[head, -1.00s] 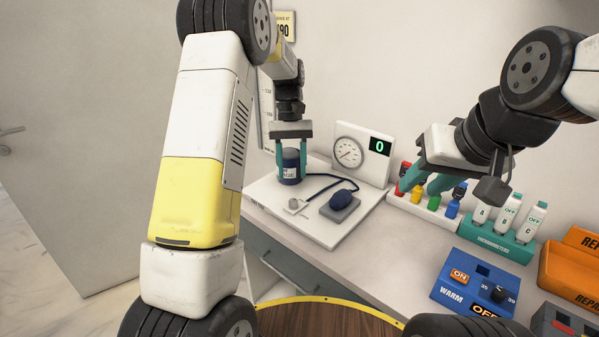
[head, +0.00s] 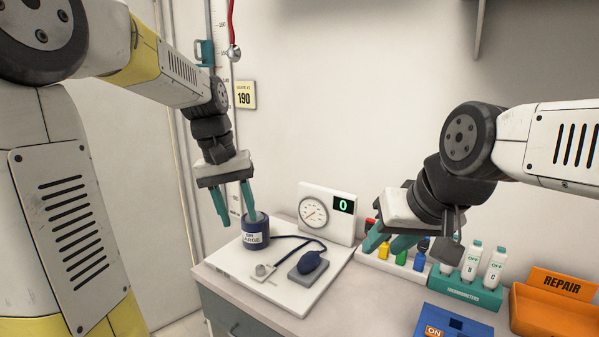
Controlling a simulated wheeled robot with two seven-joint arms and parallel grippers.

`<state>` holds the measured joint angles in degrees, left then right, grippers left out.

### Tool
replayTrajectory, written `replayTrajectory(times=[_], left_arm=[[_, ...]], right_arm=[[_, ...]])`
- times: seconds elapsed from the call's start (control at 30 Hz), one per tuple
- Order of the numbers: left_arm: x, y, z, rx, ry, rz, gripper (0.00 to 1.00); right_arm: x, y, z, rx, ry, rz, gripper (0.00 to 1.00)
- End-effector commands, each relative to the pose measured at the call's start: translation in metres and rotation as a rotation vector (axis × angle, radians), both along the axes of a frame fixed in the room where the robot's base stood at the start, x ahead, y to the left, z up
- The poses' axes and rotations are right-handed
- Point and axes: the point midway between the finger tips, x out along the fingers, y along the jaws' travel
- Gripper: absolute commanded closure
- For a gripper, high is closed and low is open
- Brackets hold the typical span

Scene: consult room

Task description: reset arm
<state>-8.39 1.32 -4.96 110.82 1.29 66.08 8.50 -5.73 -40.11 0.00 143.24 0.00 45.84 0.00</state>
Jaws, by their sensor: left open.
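My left gripper (head: 233,205) has its two teal fingers apart. It is above and slightly left of the dark blue cuff cylinder (head: 265,232), which stands upright on the white board with its label facing me. Nothing shows between the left fingers. My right gripper (head: 388,243) is at the right, its teal fingers pointing down and left in front of the rack of coloured bottles. The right fingertips seem apart, but the angle hides the gap, so I cannot tell its opening.
A wall scale is behind my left arm.

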Motion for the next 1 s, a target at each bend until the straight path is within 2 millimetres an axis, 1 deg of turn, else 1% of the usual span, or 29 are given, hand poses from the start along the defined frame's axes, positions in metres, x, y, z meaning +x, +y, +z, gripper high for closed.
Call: replayTrajectory(times=[0.03, 0.2, 0.33, 0.5, 0.6, 0.7, 0.8, 1.0], left_arm=[[-0.014, 0.002, 0.009, -0.006, -0.047, -0.006, 0.57], [-0.055, 0.005, 0.024, -0.013, -0.193, -0.035, 0.57], [-0.085, 0.007, 0.029, -0.01, -0.304, -0.058, 0.57], [-0.119, 0.007, 0.028, 0.004, -0.435, -0.082, 0.57], [-0.132, 0.007, 0.025, 0.012, -0.489, -0.093, 0.57], [-0.139, 0.007, 0.022, 0.019, -0.522, -0.099, 0.57], [-0.143, 0.007, 0.021, 0.022, -0.537, -0.103, 0.57], [-0.143, 0.007, 0.021, 0.023, -0.539, -0.103, 0.57]], right_arm=[[0.0, 0.0, 0.0, 0.0, 0.0, 0.0, 0.64], [0.0, 0.0, 0.0, 0.0, 0.0, 0.0, 0.64], [0.0, 0.0, 0.0, 0.0, 0.0, 0.0, 0.64], [0.0, 0.0, 0.0, 0.0, 0.0, 0.0, 0.64], [0.0, 0.0, 0.0, 0.0, 0.0, 0.0, 0.64], [0.0, 0.0, 0.0, 0.0, 0.0, 0.0, 0.64], [0.0, 0.0, 0.0, 0.0, 0.0, 0.0, 0.64], [0.0, 0.0, 0.0, 0.0, 0.0, 0.0, 0.64]])
